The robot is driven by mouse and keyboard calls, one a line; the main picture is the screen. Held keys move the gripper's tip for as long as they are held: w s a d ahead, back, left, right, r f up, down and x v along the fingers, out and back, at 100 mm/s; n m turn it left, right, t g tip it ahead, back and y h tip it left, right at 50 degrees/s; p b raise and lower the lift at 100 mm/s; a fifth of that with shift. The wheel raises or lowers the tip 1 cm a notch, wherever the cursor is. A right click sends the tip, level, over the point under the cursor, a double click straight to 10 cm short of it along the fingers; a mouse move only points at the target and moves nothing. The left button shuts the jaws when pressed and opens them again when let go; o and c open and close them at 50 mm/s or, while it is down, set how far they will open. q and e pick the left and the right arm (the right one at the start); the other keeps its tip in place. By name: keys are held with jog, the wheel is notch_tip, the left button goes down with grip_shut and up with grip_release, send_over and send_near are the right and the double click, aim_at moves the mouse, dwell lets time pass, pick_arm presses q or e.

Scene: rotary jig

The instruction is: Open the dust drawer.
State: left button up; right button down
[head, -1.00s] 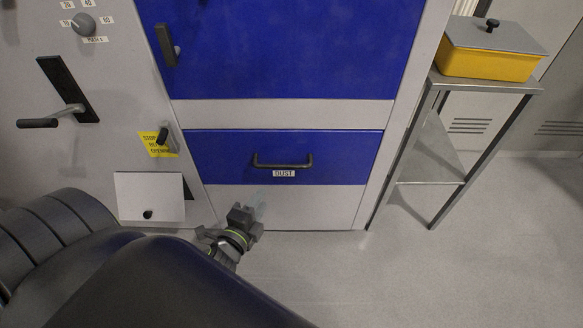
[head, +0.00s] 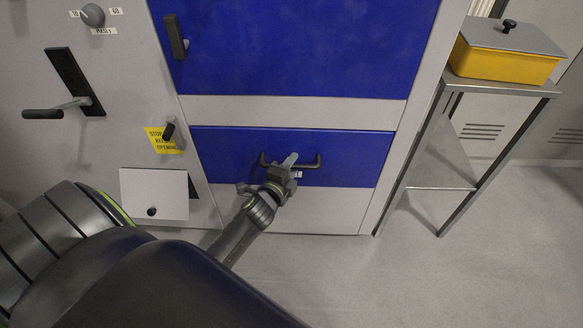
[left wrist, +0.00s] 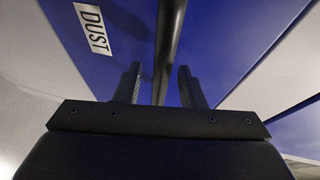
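The dust drawer (head: 350,165) is a blue front low on the machine, and it looks shut. Its dark bar handle (head: 312,163) runs across the upper middle. My left gripper (head: 285,165) is in front of the handle, covering part of it and most of the DUST label. In the left wrist view the handle (left wrist: 168,45) runs between the two fingers (left wrist: 160,85), with a gap showing on both sides. The gripper is open there. The DUST label (left wrist: 94,29) shows at the upper left. My right gripper is not in view.
A blue door (head: 300,45) sits above the drawer. A crank lever (head: 75,95), a yellow sign (head: 163,141) and a white flap (head: 152,193) are to the left. A metal stand (head: 452,90) with a yellow box (head: 507,63) is at right. The floor in front is clear.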

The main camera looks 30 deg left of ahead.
pick_arm(q)
jog(key=shift+c, duration=0.9)
grip_shut()
